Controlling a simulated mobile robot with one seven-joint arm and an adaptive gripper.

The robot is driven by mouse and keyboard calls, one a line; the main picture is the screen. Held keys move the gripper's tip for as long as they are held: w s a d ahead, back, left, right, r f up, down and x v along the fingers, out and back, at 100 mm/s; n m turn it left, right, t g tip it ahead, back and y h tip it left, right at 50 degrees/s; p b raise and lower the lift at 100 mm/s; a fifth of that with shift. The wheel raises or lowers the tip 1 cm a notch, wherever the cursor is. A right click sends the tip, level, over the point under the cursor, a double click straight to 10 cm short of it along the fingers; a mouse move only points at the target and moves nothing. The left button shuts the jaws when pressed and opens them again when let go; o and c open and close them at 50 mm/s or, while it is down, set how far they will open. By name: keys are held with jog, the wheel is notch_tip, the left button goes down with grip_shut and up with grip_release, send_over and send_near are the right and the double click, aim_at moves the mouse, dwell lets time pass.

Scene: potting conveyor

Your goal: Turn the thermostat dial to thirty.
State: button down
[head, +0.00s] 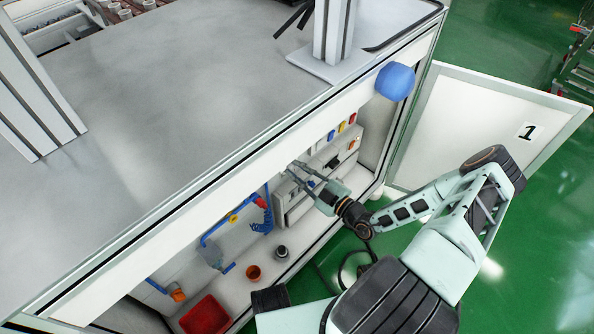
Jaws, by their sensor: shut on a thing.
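My gripper (298,172) reaches into the open cabinet under the grey worktop, with its fingers against the front of a grey control unit (292,201). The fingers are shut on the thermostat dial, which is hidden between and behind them. The dial's scale and pointer are too small and covered to read in the head view. My arm comes in from the lower right.
Coloured switches (342,127) sit on the unit's upper right. An open door marked 1 (485,118) stands right; a blue ball (395,81) is at the corner.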

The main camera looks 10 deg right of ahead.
jog(key=shift+a+r+m, duration=0.1)
jog(key=shift+m, duration=0.7)
jog(key=c, duration=1.8)
grip_release()
jog(key=shift+o, duration=0.2)
notch_tip(320, 180, up, 10)
